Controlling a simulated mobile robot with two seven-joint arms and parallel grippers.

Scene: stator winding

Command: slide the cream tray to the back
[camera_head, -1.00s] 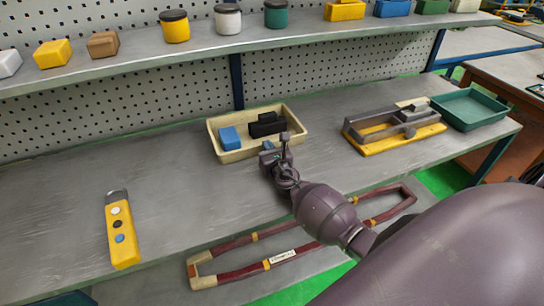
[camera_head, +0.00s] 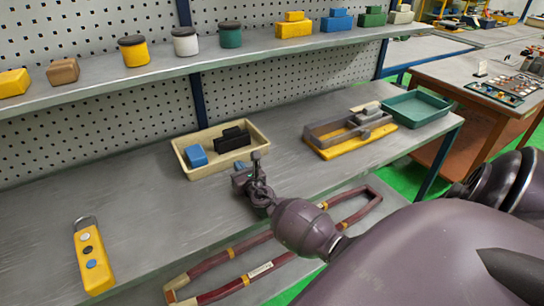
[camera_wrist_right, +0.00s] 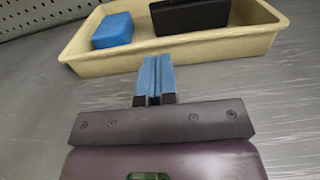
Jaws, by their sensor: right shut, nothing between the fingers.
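The cream tray (camera_head: 178,151) stands on the grey workbench near the perforated back panel. It holds a blue block (camera_head: 196,155) and a black block (camera_head: 233,140). In the right wrist view the tray's near wall (camera_wrist_right: 180,52) lies just beyond my right gripper (camera_wrist_right: 157,62), whose blue fingers are closed together with nothing between them. In the head view my right gripper (camera_head: 242,166) is at the tray's front side; whether it touches the wall I cannot tell. My left gripper is not in view.
A yellow fixture with a grey frame (camera_head: 345,145) and a green tray (camera_head: 418,107) stand to the right. A yellow handheld control (camera_head: 92,262) lies at the left. A dark red coil loop (camera_head: 215,262) lies in front. A shelf (camera_head: 180,65) with jars runs above.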

